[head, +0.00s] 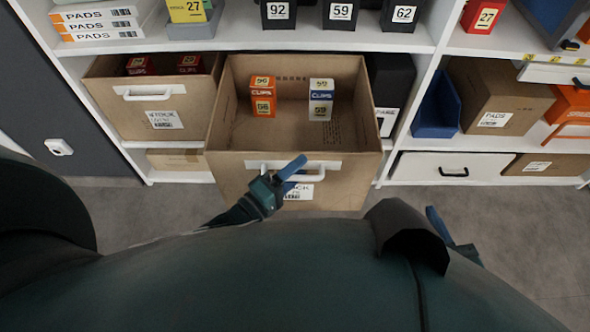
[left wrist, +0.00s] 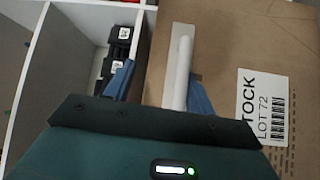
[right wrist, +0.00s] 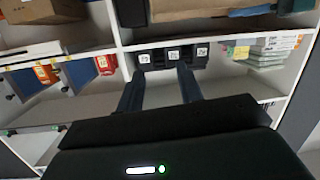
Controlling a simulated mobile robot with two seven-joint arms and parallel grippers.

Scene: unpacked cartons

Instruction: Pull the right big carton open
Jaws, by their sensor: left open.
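The right big carton (head: 345,185) is brown and open-topped and sticks out of the shelf in the head view. An orange clips box (head: 263,97) and a white-and-blue clips box (head: 320,100) stand inside it. Its white handle (head: 312,177) is on the front. My left gripper (head: 284,176) is at the handle. In the left wrist view the handle (left wrist: 179,70) lies between the open fingers (left wrist: 160,88), nearer one finger. My right gripper (right wrist: 160,88) is open with nothing between its fingers; in the head view it is mostly hidden by my arm.
The left big carton (head: 160,110) sits beside it, with its own white handle. A blue bin (head: 437,105), a brown carton (head: 500,98) and a white drawer (head: 450,165) are on the right shelves. Grey floor (head: 140,210) lies in front.

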